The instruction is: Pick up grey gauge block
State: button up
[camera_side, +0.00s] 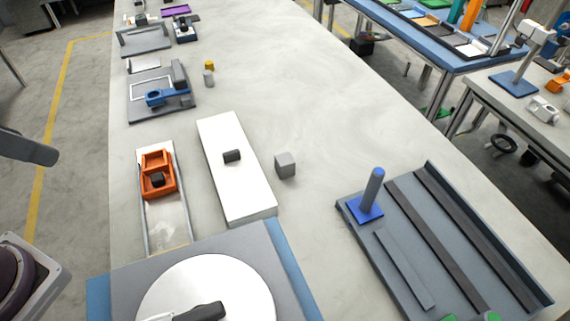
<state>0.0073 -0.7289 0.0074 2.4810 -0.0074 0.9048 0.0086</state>
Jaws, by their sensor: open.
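The grey gauge block (285,165) looks like a plain grey cube. It stands on the pale worktop, just right of a long white slab (237,190), with a small gap between them. Its top and front faces show, and nothing covers it. I cannot make out my gripper in this view.
A small dark block (232,156) lies on the white slab. An orange two-part holder (156,163) with a dark piece sits on a metal rail further left. A white disc (208,290) is at the front. A grey tray (395,252) with a blue post (372,187) stands right. Worktop behind the block is clear.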

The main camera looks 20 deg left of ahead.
jog(key=w+d+r+m+g+h, duration=0.1)
jog(key=w+d+r, duration=0.1)
jog(key=w, duration=0.5)
jog(key=w+d+r+g+h, duration=0.1)
jog(key=w+d+r+g, duration=0.1)
jog(key=w, duration=0.6)
jog(key=m+g+y, duration=0.2)
jog(key=m+g, duration=0.1)
jog(key=m, duration=0.5)
send_over(285, 159)
jog(key=f, duration=2.6)
jog(key=shift+w+d+f, duration=0.15)
jog(key=shift+w+d, duration=0.05)
jog(key=shift+w, duration=0.2)
jog(key=f, duration=0.6)
jog(key=shift+s+a+f, duration=0.25)
jog(key=shift+s+f, duration=0.05)
jog(key=shift+s, duration=0.05)
jog(key=shift+c, duration=0.4)
